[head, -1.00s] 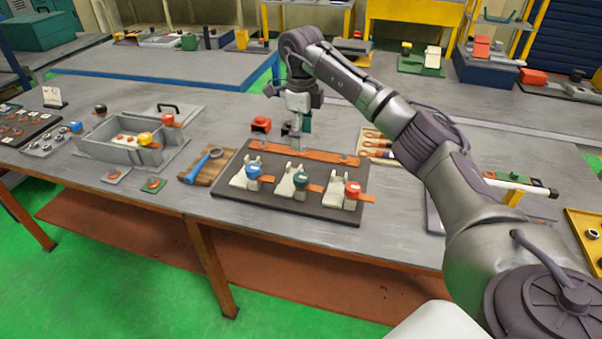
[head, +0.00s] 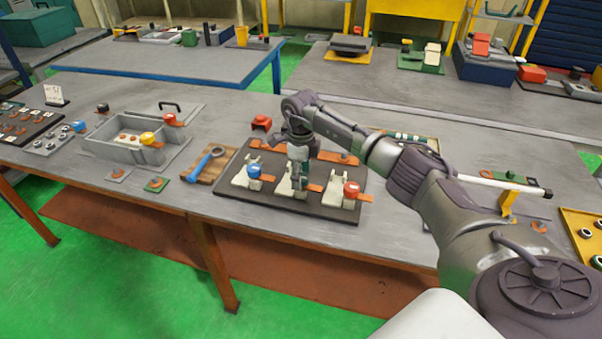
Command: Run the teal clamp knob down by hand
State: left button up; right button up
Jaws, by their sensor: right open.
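My right gripper (head: 299,186) points straight down over the middle white clamp (head: 285,188) on the dark board (head: 235,205). It is open, with its fingertips at the height of the teal knob. The gripper hides most of that knob, so I cannot tell whether the fingers touch it. The clamp with the blue knob (head: 254,171) stands to the left, and the one with the red knob (head: 351,189) to the right. Each clamp has an orange strip at its right side. My left gripper is not in view.
An orange bar (head: 338,158) lies along the board's back edge, partly behind my gripper. A red block (head: 261,123) stands behind the board. Bare table lies in front.

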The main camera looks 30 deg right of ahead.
jog(key=shift+c, duration=0.3)
jog(key=c, duration=1.1)
jog(key=shift+o, duration=0.2)
